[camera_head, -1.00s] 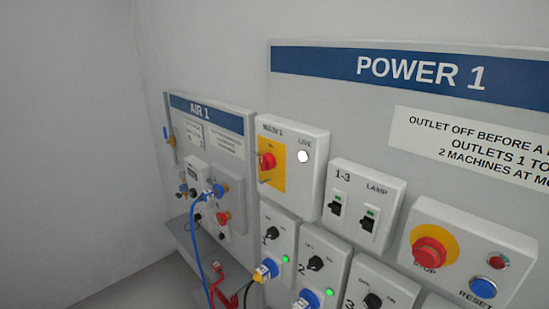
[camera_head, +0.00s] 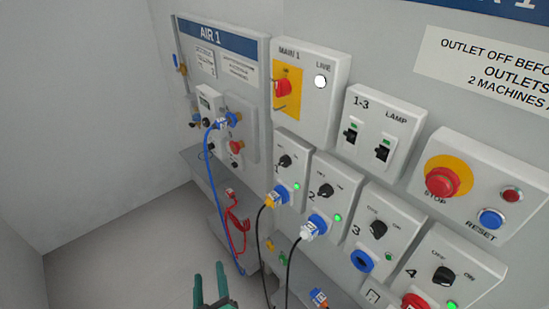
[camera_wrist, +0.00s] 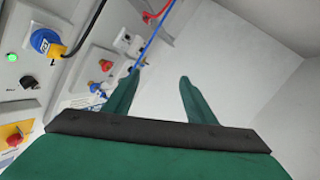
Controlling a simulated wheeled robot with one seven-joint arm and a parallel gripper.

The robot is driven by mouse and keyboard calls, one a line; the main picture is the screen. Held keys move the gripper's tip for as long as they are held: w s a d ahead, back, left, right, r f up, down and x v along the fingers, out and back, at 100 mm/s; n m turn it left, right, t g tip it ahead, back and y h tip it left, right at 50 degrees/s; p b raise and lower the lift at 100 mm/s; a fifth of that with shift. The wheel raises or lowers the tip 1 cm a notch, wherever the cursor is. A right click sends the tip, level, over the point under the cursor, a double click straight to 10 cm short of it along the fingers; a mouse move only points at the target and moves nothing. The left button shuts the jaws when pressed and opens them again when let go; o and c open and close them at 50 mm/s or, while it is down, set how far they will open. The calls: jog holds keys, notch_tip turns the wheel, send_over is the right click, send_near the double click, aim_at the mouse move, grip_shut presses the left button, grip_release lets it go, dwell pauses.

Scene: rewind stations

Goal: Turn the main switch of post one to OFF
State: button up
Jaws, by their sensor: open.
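The main switch of post one is a red rotary handle (camera_head: 283,88) on a yellow plate, on the box labelled MAIN 1 (camera_head: 318,120). A white LIVE lamp (camera_head: 320,81) beside it looks bright. In the wrist view the red handle on its yellow plate (camera_wrist: 14,138) shows at the lower left edge. My green gripper (camera_head: 211,285) is low at the bottom of the head view, well below the switch and apart from it. Its two fingers are spread and empty, as the wrist view (camera_wrist: 157,88) also shows.
Outlet boxes with knobs and green lamps sit below, with plugs such as the yellow one (camera_head: 272,199) and hanging cables. A red STOP button (camera_head: 441,181) is at right. The AIR 1 panel (camera_head: 238,72) with blue and red hoses is at left. The floor at lower left is clear.

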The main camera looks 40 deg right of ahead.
jog(key=w+d+r+m+g+h, duration=0.1)
jog(key=w+d+r+m+h, duration=0.2)
jog(key=w+d+r+h, duration=0.5)
jog(key=m+g+h, duration=0.4)
jog(key=m+g, duration=0.8)
jog(key=m, duration=0.3)
send_near(277, 90)
jog(key=d, duration=0.6)
jog(key=w+d, duration=0.1)
jog(key=d, duration=0.2)
jog(key=shift+w+f, duration=0.1)
jog(key=shift+c, duration=0.6)
jog(key=c, duration=0.9)
